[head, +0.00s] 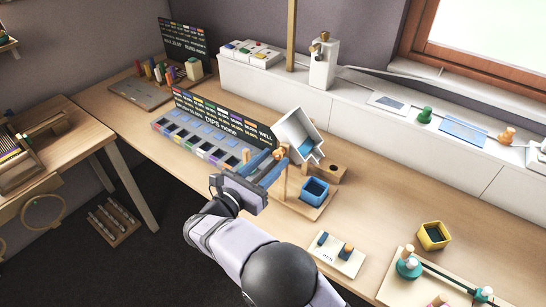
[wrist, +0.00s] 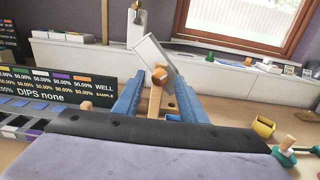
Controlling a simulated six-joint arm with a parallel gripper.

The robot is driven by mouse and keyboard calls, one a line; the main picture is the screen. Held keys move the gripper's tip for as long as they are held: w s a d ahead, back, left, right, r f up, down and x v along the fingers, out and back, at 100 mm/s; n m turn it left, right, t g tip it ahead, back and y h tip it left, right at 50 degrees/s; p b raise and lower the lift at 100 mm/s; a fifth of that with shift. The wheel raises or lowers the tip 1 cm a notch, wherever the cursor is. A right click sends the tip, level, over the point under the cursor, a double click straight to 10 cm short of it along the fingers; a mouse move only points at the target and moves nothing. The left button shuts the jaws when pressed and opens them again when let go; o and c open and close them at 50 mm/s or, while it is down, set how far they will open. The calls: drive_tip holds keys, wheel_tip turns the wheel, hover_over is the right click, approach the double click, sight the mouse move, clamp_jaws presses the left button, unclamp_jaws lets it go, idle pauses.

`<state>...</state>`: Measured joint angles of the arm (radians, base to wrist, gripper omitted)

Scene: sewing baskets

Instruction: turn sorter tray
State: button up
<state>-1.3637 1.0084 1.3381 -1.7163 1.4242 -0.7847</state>
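The sorter tray (head: 297,127) is a white open box, tilted on a wooden stand (head: 283,182), with something blue showing at its lower end. In the wrist view the tray (wrist: 152,55) leans above an orange-brown knob (wrist: 158,76) on its near side. My gripper (head: 272,163) has two blue fingers and reaches up to the knob. In the wrist view my gripper (wrist: 158,88) has its fingers apart, one on each side of the knob, with gaps visible. Contact with the knob cannot be made out. A blue square cup (head: 315,191) stands on the base below the tray.
A grey rack with several compartments (head: 196,144) and a black sign reading "DIPS none" (head: 225,120) stand left of the tray. A cream board with pegs (head: 336,254) and a yellow cup (head: 434,236) are to the right. The table between them is mostly clear.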

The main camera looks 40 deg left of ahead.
drive_tip(key=shift+w, duration=0.55)
clamp_jaws()
